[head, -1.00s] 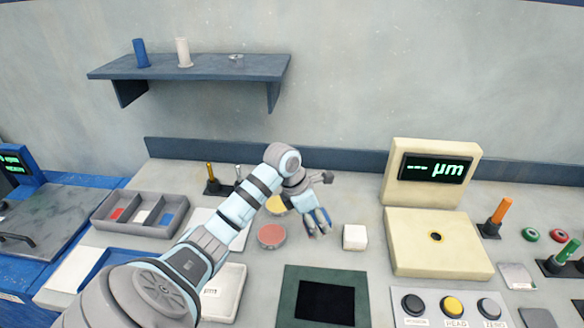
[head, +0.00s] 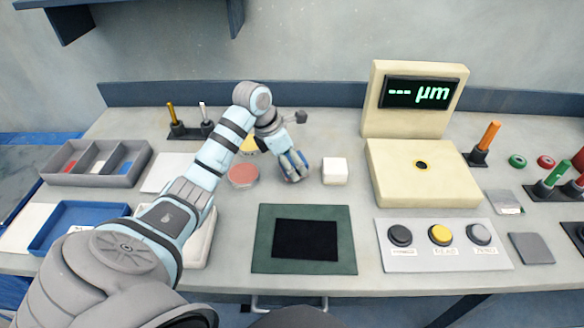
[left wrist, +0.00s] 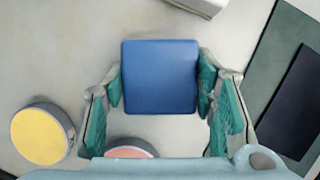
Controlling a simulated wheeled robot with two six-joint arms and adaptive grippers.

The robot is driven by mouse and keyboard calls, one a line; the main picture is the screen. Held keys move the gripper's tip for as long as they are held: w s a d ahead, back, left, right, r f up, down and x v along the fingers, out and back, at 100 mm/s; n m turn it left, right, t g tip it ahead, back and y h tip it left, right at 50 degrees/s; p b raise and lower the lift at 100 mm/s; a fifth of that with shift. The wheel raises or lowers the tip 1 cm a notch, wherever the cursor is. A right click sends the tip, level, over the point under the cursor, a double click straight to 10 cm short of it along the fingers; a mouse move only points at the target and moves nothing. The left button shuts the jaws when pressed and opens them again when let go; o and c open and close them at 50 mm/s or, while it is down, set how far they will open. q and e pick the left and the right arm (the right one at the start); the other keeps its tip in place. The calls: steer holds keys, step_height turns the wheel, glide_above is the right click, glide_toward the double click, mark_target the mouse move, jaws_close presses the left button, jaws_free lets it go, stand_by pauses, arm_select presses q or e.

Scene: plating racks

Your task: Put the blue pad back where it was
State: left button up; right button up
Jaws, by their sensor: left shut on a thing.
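The blue pad (left wrist: 160,77) is a rounded square block, seen from above in the left wrist view. My left gripper (head: 293,170) is shut on it, with one finger against each side; the fingers also show in the left wrist view (left wrist: 160,85). In the head view the gripper points down at the bench between a red round disc (head: 243,175) and a white block (head: 335,171). The fingers mostly hide the pad there. I cannot tell whether its underside touches the bench. My right gripper is not in view.
A yellow disc (head: 249,145) is behind the red one. A divided grey tray (head: 62,180) and a blue tray (head: 122,212) stand left. A green-bordered dark mat (head: 262,250) lies in front, a button panel (head: 440,258) and the µm gauge (head: 425,185) right.

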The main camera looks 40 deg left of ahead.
arm_select(q)
steer(key=shift+s+f, duration=0.15)
steer(key=shift+f, duration=0.6)
steer(key=shift+a+f, duration=0.1)
steer(key=shift+f, duration=0.15)
steer(key=o, duration=1.2)
